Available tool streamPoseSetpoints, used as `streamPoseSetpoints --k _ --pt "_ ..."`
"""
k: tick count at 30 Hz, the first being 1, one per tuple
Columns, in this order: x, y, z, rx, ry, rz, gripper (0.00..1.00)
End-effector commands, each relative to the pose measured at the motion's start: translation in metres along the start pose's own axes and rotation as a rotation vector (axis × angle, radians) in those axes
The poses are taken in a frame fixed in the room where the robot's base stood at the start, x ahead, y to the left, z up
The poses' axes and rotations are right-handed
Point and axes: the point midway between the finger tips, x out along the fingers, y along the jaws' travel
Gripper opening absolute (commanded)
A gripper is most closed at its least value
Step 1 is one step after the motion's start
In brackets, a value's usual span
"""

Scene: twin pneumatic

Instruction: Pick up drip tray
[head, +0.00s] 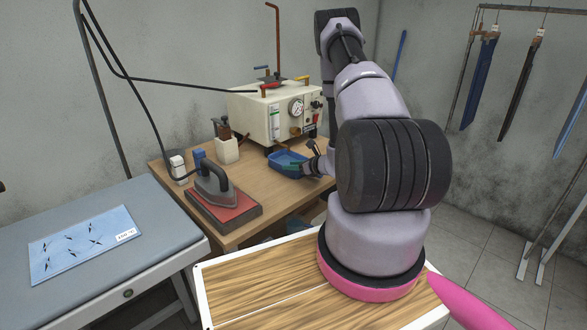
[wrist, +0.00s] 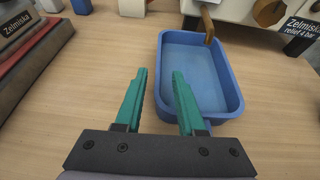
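The drip tray is a blue, shallow rectangular tray (head: 287,158) on the wooden table, below the cream machine. In the wrist view the tray (wrist: 205,72) lies right of centre and looks empty. My gripper (wrist: 157,72) is open, with two teal fingers pointing forward. The right finger overlaps the tray's near-left part in the picture, and the left finger is outside it over bare wood. The tray's left wall shows between them. Whether a finger touches the tray I cannot tell. In the head view my gripper (head: 295,163) is at the tray's right side, partly hidden.
The cream machine (head: 262,112) with gauge and valves stands behind the tray; a brownish spout (wrist: 208,24) hangs at the tray's far edge. An iron (head: 213,183) rests on a red pad at left. A beige holder (head: 227,150) stands behind. Wood left of the tray is clear.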

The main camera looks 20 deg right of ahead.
Motion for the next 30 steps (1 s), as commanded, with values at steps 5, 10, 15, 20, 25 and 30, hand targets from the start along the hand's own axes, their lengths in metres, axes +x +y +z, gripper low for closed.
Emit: streamPoseSetpoints --k 5,10,15,20,25,30 --pt "0.029 0.002 -0.001 -0.003 -0.001 0.004 0.39" --pt "0.044 0.001 0.000 -0.001 -0.001 0.003 0.39" --pt "0.045 0.001 0.000 -0.001 0.000 0.002 0.39" --pt "0.045 0.001 0.000 -0.001 -0.001 0.002 0.01" --pt "0.045 0.001 0.000 -0.001 -0.001 0.002 0.00" --pt "0.045 0.001 0.000 -0.001 -0.001 0.002 0.00"
